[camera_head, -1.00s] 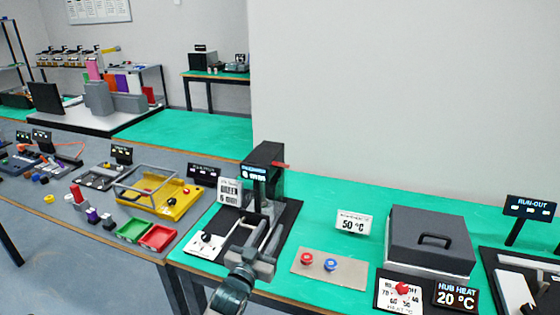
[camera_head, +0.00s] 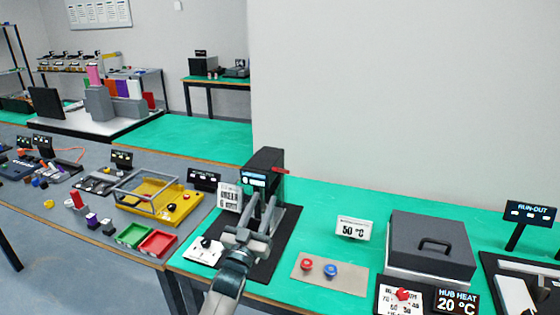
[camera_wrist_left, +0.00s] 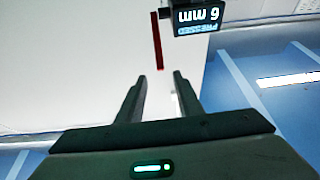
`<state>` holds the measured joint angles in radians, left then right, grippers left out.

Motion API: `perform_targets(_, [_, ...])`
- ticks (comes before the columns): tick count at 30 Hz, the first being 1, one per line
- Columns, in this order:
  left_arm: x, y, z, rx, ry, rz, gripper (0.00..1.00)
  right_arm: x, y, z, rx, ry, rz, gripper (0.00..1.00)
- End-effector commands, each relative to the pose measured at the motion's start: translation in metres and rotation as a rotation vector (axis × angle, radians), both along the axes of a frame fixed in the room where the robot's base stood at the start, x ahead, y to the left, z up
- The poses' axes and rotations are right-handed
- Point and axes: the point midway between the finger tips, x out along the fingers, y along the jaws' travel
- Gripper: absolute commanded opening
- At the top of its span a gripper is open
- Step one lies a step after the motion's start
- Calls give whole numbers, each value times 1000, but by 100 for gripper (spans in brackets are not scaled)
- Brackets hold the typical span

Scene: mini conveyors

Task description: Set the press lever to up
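The press (camera_head: 265,162) is a dark upright machine on a black base on the green table. Its red lever (camera_head: 280,171) sticks out to the right near the top, roughly level in the head view. The lever (camera_wrist_left: 157,40) also shows in the left wrist view as a thin dark red bar, beyond the fingertips. The press display (camera_wrist_left: 198,16) appears upside down there and reads pressed, 6 mm. My left gripper (camera_head: 263,202) is in front of the press, below the lever. Its fingers (camera_wrist_left: 163,78) are apart, with nothing between them. My right gripper is not in view.
Right of the press lie a plate with red and blue buttons (camera_head: 319,268) and a grey lidded box (camera_head: 430,240). A white panel with a black knob (camera_head: 204,249) is left of it. A yellow tray (camera_head: 172,212) and green and red bins stand further left.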

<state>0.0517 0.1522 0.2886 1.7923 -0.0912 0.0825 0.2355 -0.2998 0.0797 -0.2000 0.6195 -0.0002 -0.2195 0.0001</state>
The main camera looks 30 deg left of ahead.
Motion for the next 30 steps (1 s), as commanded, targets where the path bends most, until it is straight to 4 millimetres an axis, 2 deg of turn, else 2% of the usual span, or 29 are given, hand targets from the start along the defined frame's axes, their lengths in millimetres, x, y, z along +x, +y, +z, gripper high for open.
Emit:
perform_targets(8, [30,7,17,0,-1,0,33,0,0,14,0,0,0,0])
perform_targets(24, [116,28,54,-1,-2,1,33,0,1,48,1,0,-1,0])
perform_targets(30, [139,33,62,-1,-1,0,33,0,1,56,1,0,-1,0])
